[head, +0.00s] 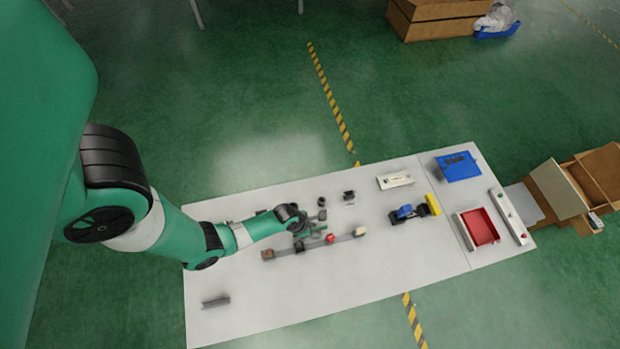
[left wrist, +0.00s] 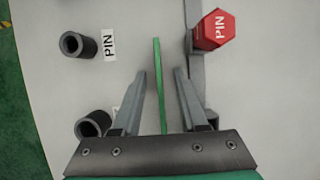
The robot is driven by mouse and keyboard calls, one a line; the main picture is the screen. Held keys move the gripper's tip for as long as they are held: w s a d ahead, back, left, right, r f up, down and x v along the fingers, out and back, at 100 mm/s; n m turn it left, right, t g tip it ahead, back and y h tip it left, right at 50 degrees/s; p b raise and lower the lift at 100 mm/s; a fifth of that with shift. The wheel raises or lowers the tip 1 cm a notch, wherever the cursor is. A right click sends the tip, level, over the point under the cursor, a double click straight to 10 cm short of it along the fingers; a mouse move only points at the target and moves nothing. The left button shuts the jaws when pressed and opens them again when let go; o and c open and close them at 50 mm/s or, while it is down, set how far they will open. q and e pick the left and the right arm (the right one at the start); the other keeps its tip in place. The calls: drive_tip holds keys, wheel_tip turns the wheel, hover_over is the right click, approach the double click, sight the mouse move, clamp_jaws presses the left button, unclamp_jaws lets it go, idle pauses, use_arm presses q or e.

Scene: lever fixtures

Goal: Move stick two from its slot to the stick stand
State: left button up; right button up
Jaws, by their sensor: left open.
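My left gripper (head: 318,229) is over the middle of the white table in the head view. In the left wrist view its two grey fingers (left wrist: 160,72) are apart. A thin green stick (left wrist: 157,70) shows in the gap between them, apart from both fingers; its lower end is hidden by the gripper. I cannot read a number on it. A dark grey piece (head: 215,301) stands alone at the table's front left; I cannot tell whether it is the stick stand. My right gripper is not in view.
A red hexagonal PIN piece (left wrist: 213,30) sits on a grey bar right of the fingers. Two hollow grey cylinders, one upper (left wrist: 78,44) and one lower (left wrist: 92,124), stand left. A blue box (head: 459,166) and red tray (head: 480,227) are at the right. The table's front middle is clear.

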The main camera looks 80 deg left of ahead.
use_arm(q)
drive_tip(key=shift+f, duration=0.25)
idle(0.3)
clamp_jaws()
